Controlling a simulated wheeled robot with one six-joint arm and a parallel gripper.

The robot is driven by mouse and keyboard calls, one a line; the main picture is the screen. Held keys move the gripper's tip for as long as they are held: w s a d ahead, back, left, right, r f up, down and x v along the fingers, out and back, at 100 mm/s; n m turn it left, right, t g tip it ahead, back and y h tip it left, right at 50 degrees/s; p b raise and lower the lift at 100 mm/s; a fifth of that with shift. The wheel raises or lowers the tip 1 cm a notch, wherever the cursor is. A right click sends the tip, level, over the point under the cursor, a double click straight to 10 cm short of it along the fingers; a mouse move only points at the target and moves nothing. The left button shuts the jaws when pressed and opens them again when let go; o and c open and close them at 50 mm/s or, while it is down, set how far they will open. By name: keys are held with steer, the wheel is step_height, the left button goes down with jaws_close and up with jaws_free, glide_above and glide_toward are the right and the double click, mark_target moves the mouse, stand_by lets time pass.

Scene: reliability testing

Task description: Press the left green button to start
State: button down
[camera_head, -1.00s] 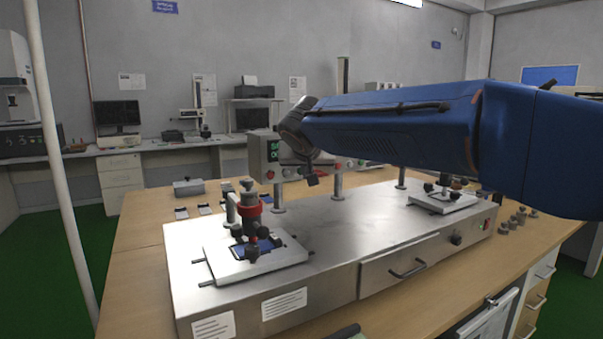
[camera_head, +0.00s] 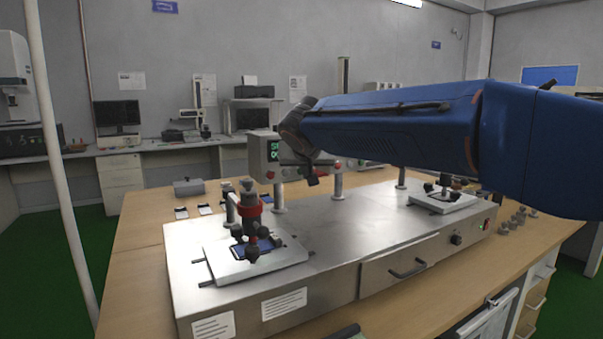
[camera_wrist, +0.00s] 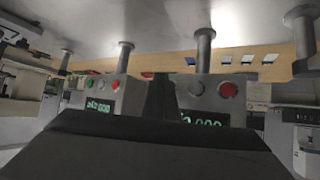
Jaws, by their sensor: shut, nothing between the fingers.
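The left control box (camera_head: 265,158) stands on posts behind the steel test bench, with a lit green display facing the head camera. In the wrist view, which looks upside down, this box (camera_wrist: 209,103) is on the right. Its pale greenish button (camera_wrist: 197,88) is beside a red button (camera_wrist: 228,89). My gripper (camera_head: 313,181) is shut and empty, at the right side of this box. In the wrist view my dark fingers (camera_wrist: 161,84) stand left of the greenish button; contact cannot be told. They and the dark gripper body hide part of the display.
A second box (camera_wrist: 102,95) with a green and a red button is on the left in the wrist view. The steel bench (camera_head: 340,225) carries a left fixture (camera_head: 250,230) and a right fixture (camera_head: 443,193). Metal posts (camera_head: 338,184) rise near my gripper.

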steer(key=shift+w+a, duration=0.1)
steer(key=shift+w+a, duration=0.1)
steer(key=shift+w, duration=0.15)
